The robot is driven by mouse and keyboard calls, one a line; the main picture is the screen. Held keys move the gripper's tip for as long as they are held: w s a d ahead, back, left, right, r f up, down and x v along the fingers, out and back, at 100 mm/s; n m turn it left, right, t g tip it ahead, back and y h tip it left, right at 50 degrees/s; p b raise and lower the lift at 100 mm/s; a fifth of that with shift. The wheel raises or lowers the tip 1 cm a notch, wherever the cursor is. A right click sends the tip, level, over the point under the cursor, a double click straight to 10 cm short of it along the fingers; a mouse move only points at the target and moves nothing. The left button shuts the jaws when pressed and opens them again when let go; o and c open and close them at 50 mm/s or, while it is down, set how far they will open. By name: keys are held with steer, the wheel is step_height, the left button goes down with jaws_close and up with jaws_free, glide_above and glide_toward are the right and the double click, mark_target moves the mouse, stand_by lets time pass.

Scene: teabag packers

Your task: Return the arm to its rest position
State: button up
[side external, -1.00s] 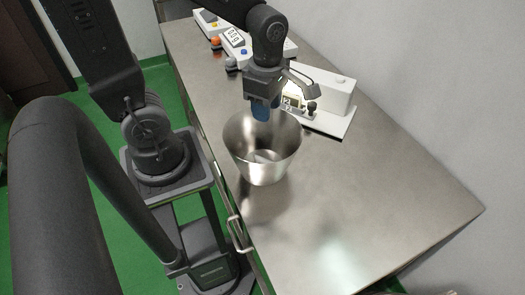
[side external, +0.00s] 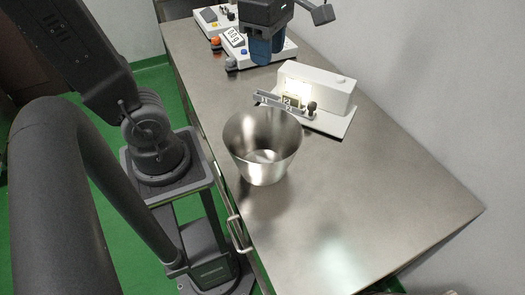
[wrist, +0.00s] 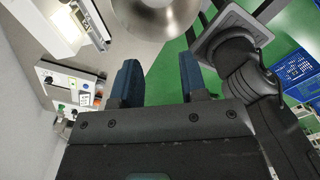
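My gripper (side external: 266,50) is raised over the far part of the metal table, above and behind the steel bucket. In the wrist view its two blue fingers (wrist: 158,82) stand well apart with nothing between them, so it is open and empty. The steel bucket (side external: 262,150) stands upright on the table, and its inside looks empty apart from reflections. Its rim also shows at the top of the wrist view (wrist: 158,18).
A white machine (side external: 318,90) with a lit slot stands right of the bucket. White control boxes (side external: 245,45) with buttons sit at the far end, partly behind my gripper. The table's near right half (side external: 370,210) is clear. A wall runs along the right. Blue crates (wrist: 300,70) show in the wrist view.

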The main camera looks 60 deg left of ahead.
steer(key=s+f+m+t, duration=0.1)
steer(key=m+t, duration=0.1)
steer(key=m, duration=0.6)
steer(key=s+d+f+m+t, duration=0.1)
steer(key=m, duration=0.8)
steer(key=s+f+m+t, duration=0.1)
steer(key=m+t, duration=0.1)
steer(key=m, duration=0.6)
steer(key=shift+s+d+t, duration=0.3)
steer(key=shift+s, duration=0.1)
